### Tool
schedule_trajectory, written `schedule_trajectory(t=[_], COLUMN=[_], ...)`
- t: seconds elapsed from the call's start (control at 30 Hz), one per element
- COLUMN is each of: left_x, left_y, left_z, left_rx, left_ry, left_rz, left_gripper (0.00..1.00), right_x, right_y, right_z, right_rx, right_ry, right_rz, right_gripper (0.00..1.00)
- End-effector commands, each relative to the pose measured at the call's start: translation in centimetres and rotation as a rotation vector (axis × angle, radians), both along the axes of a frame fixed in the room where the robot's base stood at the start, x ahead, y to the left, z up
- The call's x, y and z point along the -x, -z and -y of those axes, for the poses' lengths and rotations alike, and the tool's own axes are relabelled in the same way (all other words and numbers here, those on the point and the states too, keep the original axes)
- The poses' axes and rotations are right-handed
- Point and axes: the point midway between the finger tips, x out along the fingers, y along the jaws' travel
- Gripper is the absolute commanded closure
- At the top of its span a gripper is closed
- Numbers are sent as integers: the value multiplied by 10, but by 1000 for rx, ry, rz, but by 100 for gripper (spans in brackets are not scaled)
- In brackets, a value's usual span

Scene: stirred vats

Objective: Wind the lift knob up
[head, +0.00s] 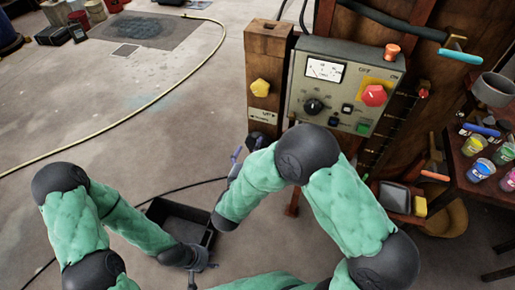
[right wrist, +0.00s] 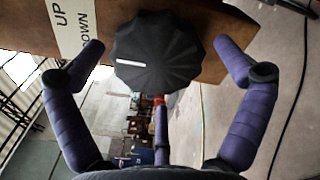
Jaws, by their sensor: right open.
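The lift knob (right wrist: 157,55) is black and fluted, with a white mark, on the wooden post beside a white UP/DOWN label (right wrist: 75,25). In the head view the knob (head: 260,139) is a small dark shape low on the post, below the label (head: 262,115). My right gripper (head: 243,158) is open; in the right wrist view its purple fingers stand on either side of the knob, apart from it. My left gripper (head: 200,267) is low near a black tray, far from the knob; its finger state is unclear.
A yellow knob (head: 260,88) sits higher on the same post. A grey control box (head: 343,90) with a gauge and red knob is to the right. A paint table (head: 480,185) stands at far right. The black tray (head: 168,212) lies on the floor; open floor is at left.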

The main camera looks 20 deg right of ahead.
Motion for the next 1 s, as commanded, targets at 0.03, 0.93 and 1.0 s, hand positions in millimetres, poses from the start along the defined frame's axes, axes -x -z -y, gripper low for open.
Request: schedule_trajectory(t=[0.03, 0.93, 1.0], left_x=[0, 0, 0], left_y=[5, 10, 9], left_z=[0, 0, 0], left_rx=[0, 0, 0], left_ry=[0, 0, 0], left_rz=[0, 0, 0], left_gripper=[60, 60, 60], right_x=[-6, -20, -20], right_y=[2, 1, 1], right_z=[4, 13, 13], right_rx=[-2, -1, -4], right_ry=[4, -2, -2], right_rz=[2, -2, -1], right_gripper=[0, 46, 46])
